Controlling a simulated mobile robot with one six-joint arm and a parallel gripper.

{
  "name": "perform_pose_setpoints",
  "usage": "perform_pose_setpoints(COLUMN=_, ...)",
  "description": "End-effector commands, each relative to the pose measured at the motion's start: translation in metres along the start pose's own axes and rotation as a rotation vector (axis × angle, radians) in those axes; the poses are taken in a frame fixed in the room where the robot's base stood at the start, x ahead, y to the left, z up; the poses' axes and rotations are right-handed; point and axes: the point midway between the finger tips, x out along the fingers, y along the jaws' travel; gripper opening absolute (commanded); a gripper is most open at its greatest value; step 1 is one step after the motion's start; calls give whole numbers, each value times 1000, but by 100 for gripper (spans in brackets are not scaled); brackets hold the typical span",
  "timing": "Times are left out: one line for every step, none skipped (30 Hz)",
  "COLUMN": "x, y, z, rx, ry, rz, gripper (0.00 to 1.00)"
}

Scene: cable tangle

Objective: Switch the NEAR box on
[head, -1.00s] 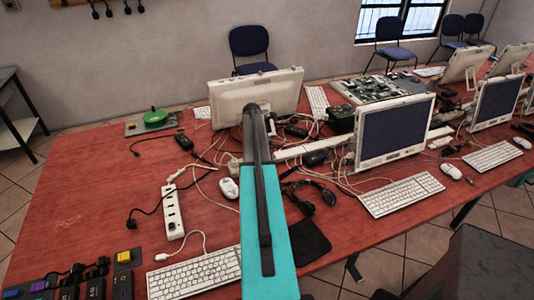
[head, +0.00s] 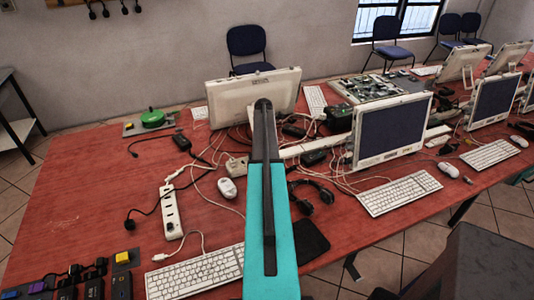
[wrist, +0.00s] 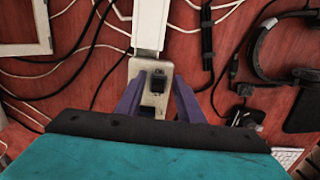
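A cream box (wrist: 148,104) with a small black switch (wrist: 157,82) sits at the end of a white trunking strip in the wrist view. In the head view it seems to be the cream box (head: 236,166) just left of my arm. No label is readable, so I cannot confirm that it is the NEAR box. My gripper (wrist: 158,85) is open, its two purple fingers on either side of the switch and apart from each other. Nothing is held. I cannot tell whether the fingers touch the box or which way the switch is set. My arm hides the gripper in the head view.
Loose cables cross the red table (head: 80,205). A white mouse (head: 228,188), power strip (head: 171,212), headset (head: 314,192) and monitor (head: 285,94) are nearby. A yellow-button box (head: 122,259) is front left and a green-button unit (head: 152,119) far left. Open table lies left.

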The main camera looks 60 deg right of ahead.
Motion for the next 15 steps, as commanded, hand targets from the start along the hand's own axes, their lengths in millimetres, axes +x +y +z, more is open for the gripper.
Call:
perform_pose_setpoints(x=0, y=0, z=0, rx=0, ry=0, rz=1, gripper=34)
perform_pose_setpoints(x=0, y=0, z=0, rx=0, ry=-1, rz=1, gripper=34)
perform_pose_setpoints(x=0, y=0, z=0, rx=0, ry=-1, rz=1, gripper=34)
perform_pose_setpoints(x=0, y=1, z=0, rx=0, ry=-1, rz=1, gripper=34)
perform_pose_setpoints(x=0, y=1, z=0, rx=0, ry=-1, rz=2, gripper=34)
perform_pose_setpoints(x=-1, y=1, z=0, rx=0, ry=-1, rz=2, gripper=34)
perform_pose_setpoints(x=-1, y=1, z=0, rx=0, ry=-1, rz=2, gripper=34)
perform_pose_setpoints(x=-2, y=1, z=0, rx=0, ry=-1, rz=2, gripper=34)
perform_pose_setpoints(x=-3, y=1, z=0, rx=0, ry=-1, rz=2, gripper=34)
perform_pose_setpoints(x=-4, y=1, z=0, rx=0, ry=-1, rz=3, gripper=34)
perform_pose_setpoints(x=-5, y=1, z=0, rx=0, ry=-1, rz=3, gripper=34)
perform_pose_setpoints(x=-7, y=1, z=0, rx=0, ry=-1, rz=3, gripper=34)
perform_pose_setpoints(x=-8, y=1, z=0, rx=0, ry=-2, rz=4, gripper=34)
perform_pose_setpoints(x=-10, y=1, z=0, rx=0, ry=-2, rz=4, gripper=34)
perform_pose_setpoints(x=-14, y=1, z=0, rx=0, ry=-2, rz=4, gripper=34)
